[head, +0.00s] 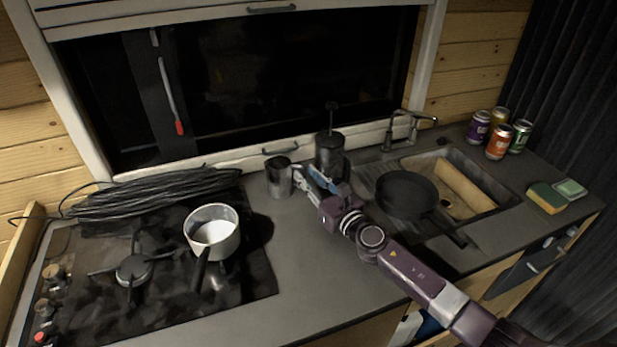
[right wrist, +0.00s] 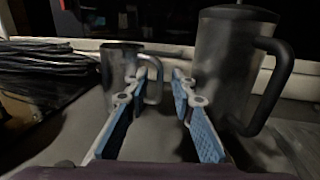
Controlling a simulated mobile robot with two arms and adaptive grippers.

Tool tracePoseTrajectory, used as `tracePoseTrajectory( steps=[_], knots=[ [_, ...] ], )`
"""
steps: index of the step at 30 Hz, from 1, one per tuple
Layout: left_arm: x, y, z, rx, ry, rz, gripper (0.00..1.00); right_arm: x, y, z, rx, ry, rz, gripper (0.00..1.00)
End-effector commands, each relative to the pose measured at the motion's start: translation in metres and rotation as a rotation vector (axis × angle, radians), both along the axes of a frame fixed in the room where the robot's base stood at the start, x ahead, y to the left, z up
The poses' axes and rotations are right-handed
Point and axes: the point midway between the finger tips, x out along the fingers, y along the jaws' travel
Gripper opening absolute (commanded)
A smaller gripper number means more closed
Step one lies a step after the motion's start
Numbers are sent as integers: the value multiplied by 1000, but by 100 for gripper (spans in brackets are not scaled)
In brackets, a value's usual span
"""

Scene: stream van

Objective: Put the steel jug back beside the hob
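The steel jug (head: 279,177) stands upright on the grey worktop, right of the hob and near the window sill. In the right wrist view the jug (right wrist: 118,72) is left of centre, with its handle (right wrist: 156,90) toward the gap between my fingertips. My right gripper (head: 307,180) is open, just right of the jug; it also shows in the right wrist view (right wrist: 161,76), its blue-padded fingers apart. I cannot tell whether the handle is between the fingers or just beyond them. The black hob (head: 250,285) is at the left. My left gripper is not in view.
A dark plunger pot (head: 329,152) stands close right of my right gripper. A saucepan (head: 212,233) sits on the hob, with coiled cable (head: 150,193) behind. A frying pan (head: 406,194) lies by the sink (head: 480,205). The worktop between hob and jug is clear.

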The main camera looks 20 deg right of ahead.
Motion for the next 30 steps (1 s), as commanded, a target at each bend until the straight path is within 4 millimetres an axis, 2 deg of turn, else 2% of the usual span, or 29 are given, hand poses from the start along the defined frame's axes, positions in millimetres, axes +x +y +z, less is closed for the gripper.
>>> tracePoseTrajectory(
  steps=[8,11,24,30],
  knots=[
    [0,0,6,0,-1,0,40,0,0,6,0,0,0,23],
    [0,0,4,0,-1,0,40,-12,-4,2,-3,1,0,23],
    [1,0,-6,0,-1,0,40,-92,-21,0,-3,2,2,23],
    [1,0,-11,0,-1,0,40,-111,-27,1,-1,1,0,23]
  ],
)
